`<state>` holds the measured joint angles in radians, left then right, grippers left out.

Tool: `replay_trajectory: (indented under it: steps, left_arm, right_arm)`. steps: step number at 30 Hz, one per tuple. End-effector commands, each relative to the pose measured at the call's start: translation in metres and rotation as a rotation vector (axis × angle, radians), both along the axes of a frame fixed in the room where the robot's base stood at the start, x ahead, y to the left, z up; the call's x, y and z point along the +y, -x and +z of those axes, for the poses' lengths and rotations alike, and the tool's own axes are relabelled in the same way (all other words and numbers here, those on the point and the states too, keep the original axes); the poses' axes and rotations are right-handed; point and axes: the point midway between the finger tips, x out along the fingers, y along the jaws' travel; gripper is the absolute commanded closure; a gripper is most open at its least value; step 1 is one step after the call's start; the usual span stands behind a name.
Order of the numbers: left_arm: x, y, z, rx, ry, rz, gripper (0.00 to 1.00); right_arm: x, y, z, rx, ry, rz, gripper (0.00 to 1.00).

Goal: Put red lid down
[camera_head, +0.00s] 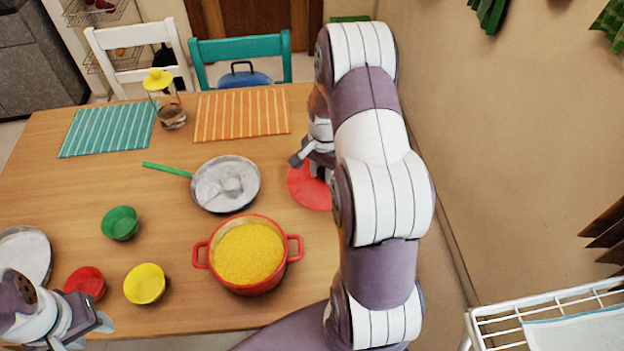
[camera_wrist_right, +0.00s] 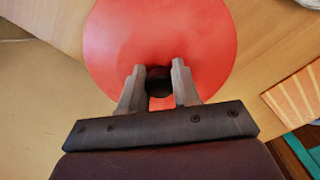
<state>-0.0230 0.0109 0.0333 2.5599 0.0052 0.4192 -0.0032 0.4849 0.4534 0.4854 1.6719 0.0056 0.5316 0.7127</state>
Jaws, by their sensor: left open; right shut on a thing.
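The red lid (camera_head: 308,190) is at the right side of the wooden table, partly hidden behind my right arm. My right gripper (camera_head: 312,165) is over the lid. In the right wrist view the lid (camera_wrist_right: 155,45) fills the upper middle, and my right gripper (camera_wrist_right: 160,85) is shut on its dark knob (camera_wrist_right: 159,82). I cannot tell whether the lid touches the table. The red pot (camera_head: 247,285) stands open, filled with yellow grains. My left gripper (camera_head: 100,322) is open and empty at the lower left, near the red bowl.
A pan with a green handle (camera_head: 224,205) lies left of the lid. Green (camera_head: 120,223), yellow (camera_head: 145,284) and red (camera_head: 85,282) bowls stand at the left. An orange placemat (camera_head: 243,115) lies behind. The wall is close on the right.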

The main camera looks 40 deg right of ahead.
Motion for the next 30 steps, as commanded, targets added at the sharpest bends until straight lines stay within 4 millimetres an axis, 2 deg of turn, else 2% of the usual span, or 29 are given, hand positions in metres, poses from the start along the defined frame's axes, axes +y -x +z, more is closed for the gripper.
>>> replay_trajectory:
  steps: [4, 6, 12, 24, 25, 26, 27, 30]
  left_arm:
    - [0.000, 0.000, 0.002, 0.000, 0.000, 0.000, 0.57]
    - [0.000, 0.000, 0.002, 0.000, 0.000, 0.000, 0.57]
    - [0.000, 0.000, 0.004, 0.000, 0.000, 0.000, 0.57]
    - [0.000, 0.000, 0.001, 0.000, 0.000, 0.000, 0.57]
    - [0.000, 0.000, 0.001, 0.000, 0.000, 0.000, 0.57]
    - [0.000, 0.000, 0.002, 0.000, 0.000, 0.000, 0.57]
    - [0.000, 0.000, 0.002, 0.000, 0.000, 0.000, 0.57]
    - [0.000, 0.000, 0.002, 0.000, 0.000, 0.000, 0.57]
  right_arm:
    - [0.006, -0.023, -0.014, 0.001, -0.001, 0.000, 1.00]
    - [0.007, -0.027, -0.020, 0.001, -0.001, -0.002, 1.00]
    - [0.007, -0.028, -0.053, 0.000, 0.000, -0.002, 1.00]
    - [0.007, -0.027, -0.062, 0.000, 0.000, -0.002, 1.00]
    - [0.007, -0.027, -0.061, 0.000, 0.000, -0.002, 0.62]
    - [0.007, -0.027, -0.061, 0.000, 0.000, -0.002, 0.53]
    - [0.007, -0.027, -0.061, 0.000, 0.000, -0.002, 0.44]
    - [0.007, -0.027, -0.060, 0.000, 0.000, -0.002, 0.44]
